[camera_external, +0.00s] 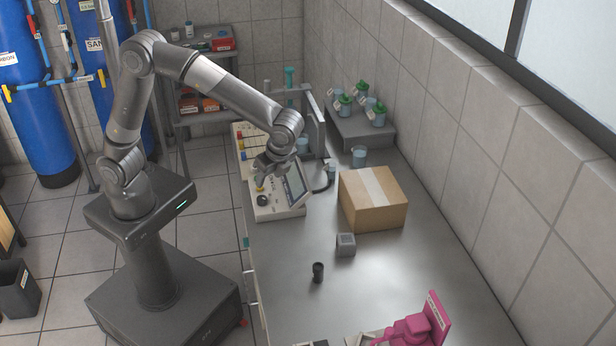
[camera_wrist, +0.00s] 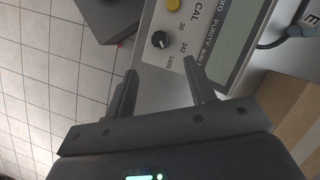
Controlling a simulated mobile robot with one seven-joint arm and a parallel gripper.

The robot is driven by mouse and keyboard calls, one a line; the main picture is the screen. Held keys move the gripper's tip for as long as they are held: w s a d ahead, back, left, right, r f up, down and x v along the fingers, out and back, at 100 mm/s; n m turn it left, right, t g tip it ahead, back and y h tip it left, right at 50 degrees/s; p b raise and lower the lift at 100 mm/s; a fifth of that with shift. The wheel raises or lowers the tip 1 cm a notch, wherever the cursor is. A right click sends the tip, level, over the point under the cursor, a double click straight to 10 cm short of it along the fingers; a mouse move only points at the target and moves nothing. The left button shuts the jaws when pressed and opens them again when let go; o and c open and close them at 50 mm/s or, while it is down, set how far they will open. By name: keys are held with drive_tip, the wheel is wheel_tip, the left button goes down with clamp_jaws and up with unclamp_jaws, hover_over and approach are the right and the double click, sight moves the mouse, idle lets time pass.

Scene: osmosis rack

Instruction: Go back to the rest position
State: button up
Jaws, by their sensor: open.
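My gripper (camera_external: 266,172) is above the front of a light-coloured meter with a tilted screen (camera_external: 297,184), at the left edge of the bench. In the wrist view my gripper (camera_wrist: 160,72) is open and its two fingers are apart with nothing between them. The meter (camera_wrist: 196,66) shows past the fingertips there, with a black knob (camera_wrist: 160,39), a yellow button (camera_wrist: 174,4) and a grey screen (camera_wrist: 222,35). The fingers look apart from the knob. My arm is bent and reaches over from my base at the left.
On the steel bench (camera_external: 390,290) are a cardboard box (camera_external: 373,198), a small grey block (camera_external: 345,245), a dark cylinder (camera_external: 318,272) and a pink object (camera_external: 415,328). Green-lidded jars (camera_external: 378,114) stand on a grey step at the back.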

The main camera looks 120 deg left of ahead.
drive_tip(key=s+d+r+n+t, duration=0.1)
drive_tip(key=s+d+r+t, duration=0.2)
drive_tip(key=s+d, duration=0.2)
drive_tip(key=s+d+r+n+t, duration=0.1)
drive_tip(key=s+d+r+t, duration=0.2)
drive_tip(key=s+d, duration=0.3)
drive_tip(key=s+d+r+t+h, duration=0.1)
drive_tip(key=s+d+r+t, duration=0.2)
drive_tip(key=s+d, duration=0.3)
drive_tip(key=s, duration=0.4)
drive_tip(key=shift+s+d+r+n+t, duration=0.15)
drive_tip(key=shift+s+d+n+t, duration=0.05)
drive_tip(key=shift+s+n+t, duration=0.2)
idle(1.8)
